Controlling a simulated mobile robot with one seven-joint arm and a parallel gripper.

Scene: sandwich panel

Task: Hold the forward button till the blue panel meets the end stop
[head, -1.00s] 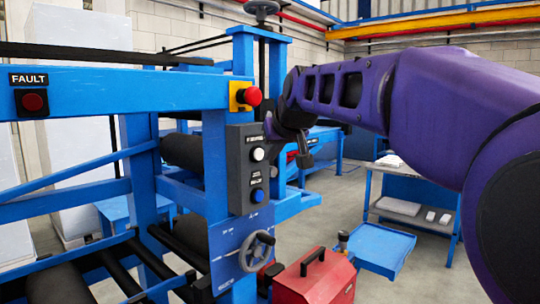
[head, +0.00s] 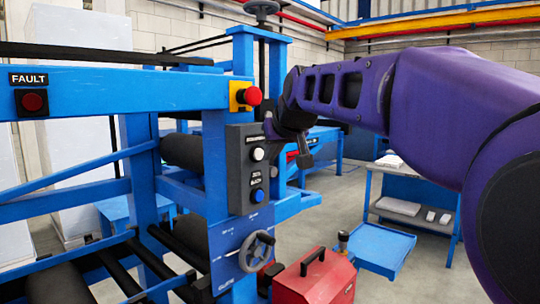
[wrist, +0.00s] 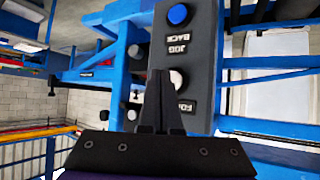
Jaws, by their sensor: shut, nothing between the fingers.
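The grey control box (head: 247,170) on the blue machine post carries a white button (head: 258,154) above a blue button (head: 257,195). In the wrist view the box is upside down. The label by the blue button (wrist: 178,15) reads JOG BACK, and the label by the white button (wrist: 176,78) is partly hidden, starting with FOR. My gripper (wrist: 160,74) is shut and empty, its tips beside the white button and partly over it in the picture. I cannot tell whether they touch it. I cannot make out the blue panel or the end stop.
A red stop button (head: 253,96) on a yellow plate sits just above the box. A handwheel (head: 257,251) is below it, with a red toolbox (head: 313,280) and a blue tray table (head: 376,248) to the right. A FAULT button (head: 32,102) is on the left beam.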

